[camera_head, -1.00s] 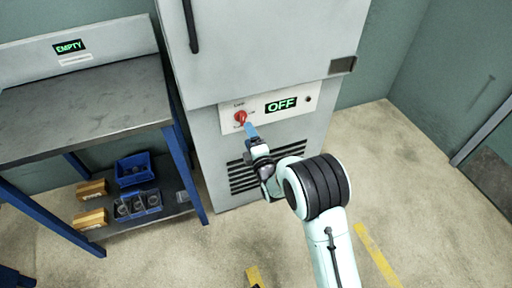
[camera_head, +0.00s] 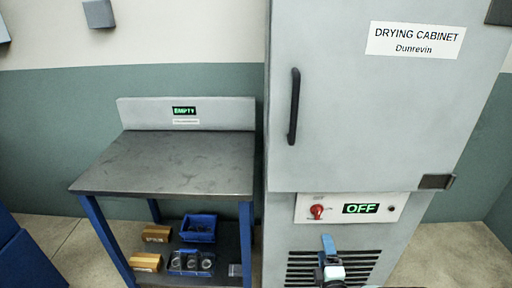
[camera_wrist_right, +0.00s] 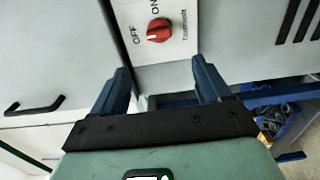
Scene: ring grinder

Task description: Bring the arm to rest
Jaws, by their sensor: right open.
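My right gripper (camera_head: 328,245) shows at the bottom of the head view, in front of the vents and a little below the red knob (camera_head: 317,211). Its two blue fingers stand apart in the right wrist view (camera_wrist_right: 162,75), with nothing between them. The knob also shows there (camera_wrist_right: 159,30), beyond the fingertips and apart from them, beside the words ON and OFF. The display (camera_head: 361,208) on the control panel reads OFF. Most of my right arm is below the head view's edge. My left gripper is not in view.
The drying cabinet (camera_head: 375,110) stands shut, with a black handle (camera_head: 294,106). To its left is a bench with a bare top (camera_head: 175,163) and an EMPTY sign (camera_head: 184,110). Blue bins (camera_head: 198,228) and small boxes (camera_head: 157,233) sit on its lower shelf.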

